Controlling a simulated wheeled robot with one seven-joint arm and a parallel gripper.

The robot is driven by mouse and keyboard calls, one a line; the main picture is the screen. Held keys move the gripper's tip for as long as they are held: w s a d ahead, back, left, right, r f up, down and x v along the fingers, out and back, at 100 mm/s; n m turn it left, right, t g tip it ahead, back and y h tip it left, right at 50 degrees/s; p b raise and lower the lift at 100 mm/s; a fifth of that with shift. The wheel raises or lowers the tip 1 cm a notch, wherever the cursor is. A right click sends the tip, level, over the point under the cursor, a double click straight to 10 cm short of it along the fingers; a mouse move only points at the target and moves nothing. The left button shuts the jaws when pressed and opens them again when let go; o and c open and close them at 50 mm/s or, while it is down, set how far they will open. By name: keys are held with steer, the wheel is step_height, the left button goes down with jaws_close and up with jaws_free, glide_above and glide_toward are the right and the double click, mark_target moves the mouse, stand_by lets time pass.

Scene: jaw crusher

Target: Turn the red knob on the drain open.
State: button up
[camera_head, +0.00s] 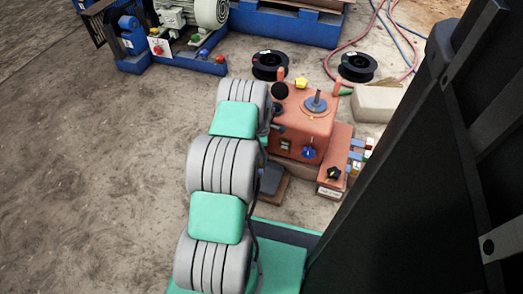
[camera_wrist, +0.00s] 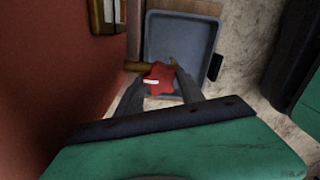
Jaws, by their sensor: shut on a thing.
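In the wrist view, the red knob (camera_wrist: 160,78) is a small lobed handle with a pale mark on it. It sits at the end of a brass drain pipe (camera_wrist: 136,67) that comes out of a red wall on the left. My gripper (camera_wrist: 159,86) is shut on the red knob, with one dark finger on each side of it. In the head view my arm hides the knob and the gripper. The red machine (camera_head: 306,122) stands just beyond my arm in that view.
A grey-blue tray (camera_wrist: 208,50) lies below the drain. In the head view, black spools (camera_head: 357,67) and a pale block (camera_head: 376,103) stand behind the machine. Blue equipment (camera_head: 170,62) stands at the upper left. Open dirt ground (camera_head: 90,170) lies at left.

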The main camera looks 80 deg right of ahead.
steer(key=o, duration=1.4)
step_height(320, 180, up, 8)
steer(key=p, duration=0.3)
steer(key=shift+f, duration=0.1)
